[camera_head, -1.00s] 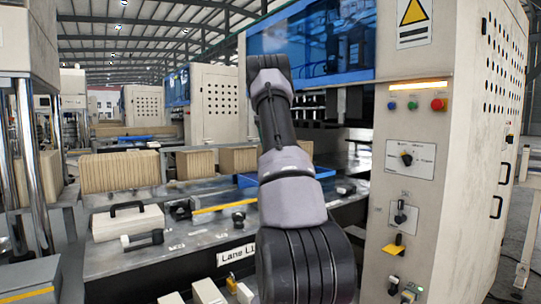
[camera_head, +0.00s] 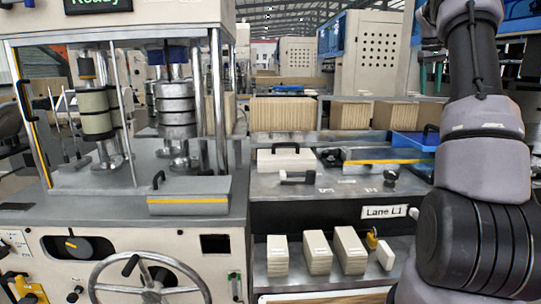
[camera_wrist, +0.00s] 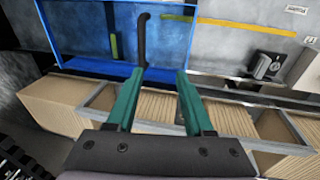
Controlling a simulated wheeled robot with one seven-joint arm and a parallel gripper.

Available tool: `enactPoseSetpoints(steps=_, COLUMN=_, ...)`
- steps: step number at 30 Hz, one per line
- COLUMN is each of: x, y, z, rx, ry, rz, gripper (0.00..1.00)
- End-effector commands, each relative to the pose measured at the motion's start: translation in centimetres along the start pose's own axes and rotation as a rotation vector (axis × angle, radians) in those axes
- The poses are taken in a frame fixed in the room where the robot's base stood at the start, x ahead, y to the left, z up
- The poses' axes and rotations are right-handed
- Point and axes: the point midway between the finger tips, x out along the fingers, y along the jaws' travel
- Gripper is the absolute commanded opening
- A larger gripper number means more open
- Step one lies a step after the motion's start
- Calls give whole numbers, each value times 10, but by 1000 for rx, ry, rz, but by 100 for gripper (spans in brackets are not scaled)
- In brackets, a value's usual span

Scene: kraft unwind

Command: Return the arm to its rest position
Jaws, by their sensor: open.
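My gripper (camera_wrist: 158,95) shows in the wrist view with its two green fingers apart and nothing between them. Beyond the fingertips lies a blue tray (camera_wrist: 80,60) with a black handle-like bar. Below the fingers are stacks of brown kraft board (camera_wrist: 160,105) in a metal frame. In the head view my arm stands raised at the right side and my gripper is out of the picture. The blue tray (camera_head: 415,141) shows just left of my arm.
A machine with rollers (camera_head: 95,112) and a handwheel (camera_head: 150,284) stands at the left. The Lane L1 bench (camera_head: 270,184) holds a cream block with a handle (camera_head: 286,158). Cream blocks (camera_head: 315,254) and a yellow padlock (camera_head: 372,239) sit on the lower shelf.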

Motion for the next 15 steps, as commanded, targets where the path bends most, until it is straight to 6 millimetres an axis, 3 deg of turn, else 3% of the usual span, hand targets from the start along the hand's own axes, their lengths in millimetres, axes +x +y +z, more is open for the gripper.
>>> enactPoseSetpoints(steps=1, x=-20, y=-19, z=9, rx=8, ry=32, rz=-9, gripper=52)
enactPoseSetpoints(steps=6, x=-68, y=-87, z=48, rx=58, ry=135, rz=-62, gripper=52)
enactPoseSetpoints(steps=11, x=-100, y=-150, z=96, rx=110, ry=225, rz=-123, gripper=52)
enactPoseSetpoints(steps=15, x=-114, y=-203, z=147, rx=159, ry=297, rz=-186, gripper=52)
